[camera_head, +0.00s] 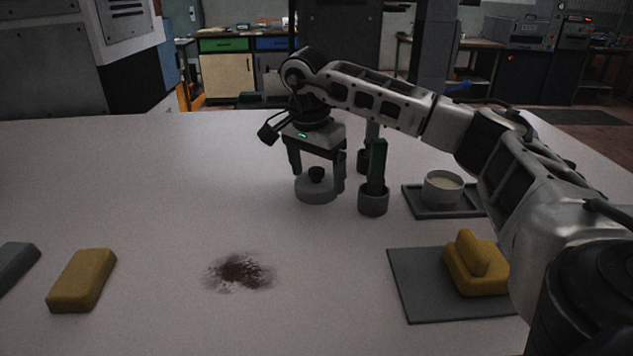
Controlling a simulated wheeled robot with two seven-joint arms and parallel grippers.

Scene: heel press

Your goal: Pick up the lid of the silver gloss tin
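A low round grey lid (313,193) with a dark knob (316,174) is on the pale table, near the middle of the view. I cannot tell whether a tin is under it. My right gripper (318,178) points down over it, with one finger on each side of the knob. The fingers are apart, and I see no clear contact with the knob. A small grey open tin (443,194) with pale contents stands on a dark tray to the right. My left gripper is not in view.
Green-handled tools (377,165) stand in round grey holders just right of my gripper. A yellow handled pad (478,272) sits on a dark mat (418,290). A yellow block (82,279) and a grey block (14,263) lie left. A dark stain (240,270) marks open table.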

